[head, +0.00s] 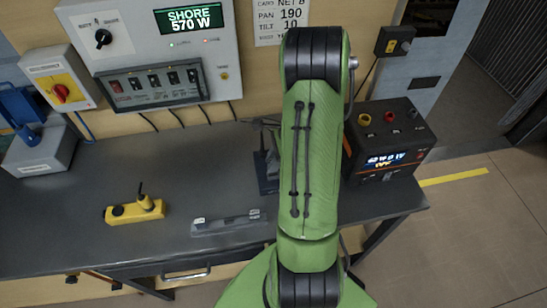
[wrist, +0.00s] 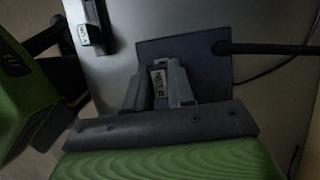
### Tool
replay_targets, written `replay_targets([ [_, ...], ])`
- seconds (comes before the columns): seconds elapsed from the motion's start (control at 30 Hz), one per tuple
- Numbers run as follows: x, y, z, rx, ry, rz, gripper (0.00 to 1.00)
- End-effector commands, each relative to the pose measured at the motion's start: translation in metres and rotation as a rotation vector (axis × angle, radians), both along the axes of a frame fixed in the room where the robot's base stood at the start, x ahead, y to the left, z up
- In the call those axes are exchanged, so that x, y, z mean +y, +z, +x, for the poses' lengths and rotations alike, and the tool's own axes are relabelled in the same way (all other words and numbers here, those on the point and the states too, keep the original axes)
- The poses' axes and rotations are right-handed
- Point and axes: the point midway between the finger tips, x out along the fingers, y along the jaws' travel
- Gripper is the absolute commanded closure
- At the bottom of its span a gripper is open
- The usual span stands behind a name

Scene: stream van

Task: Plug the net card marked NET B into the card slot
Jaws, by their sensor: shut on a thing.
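My gripper (wrist: 158,88) is shut on a small card with a pale label (wrist: 159,78) in the wrist view. The label appears to read NET B and is turned sideways. The held card is over or at a dark flat plate (wrist: 205,72); I cannot tell whether they touch. In the head view my green arm hides my gripper and the card. A dark device (head: 267,172) with a flat base and an upright part shows just left of my arm, partly hidden. The card slot itself cannot be made out.
A grey rack (head: 228,224) lies near the bench's front edge. A yellow radio-like tool (head: 135,210) lies to its left. A black power unit (head: 385,145) stands right of my arm. A dark rod or cable (wrist: 265,48) runs right from the plate. The bench (head: 190,180) is otherwise mostly clear.

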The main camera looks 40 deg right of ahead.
Motion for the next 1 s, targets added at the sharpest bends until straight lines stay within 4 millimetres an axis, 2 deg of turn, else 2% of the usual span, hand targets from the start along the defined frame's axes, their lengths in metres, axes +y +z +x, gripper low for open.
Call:
replay_targets([
  [0.07,0.0,-0.006,0.0,0.0,0.0,0.0,1.0],
  [0.57,0.0,-0.005,0.0,-0.001,0.0,-0.001,1.0],
  [1.0,0.0,-0.015,0.0,-0.001,0.0,-0.001,1.0],
])
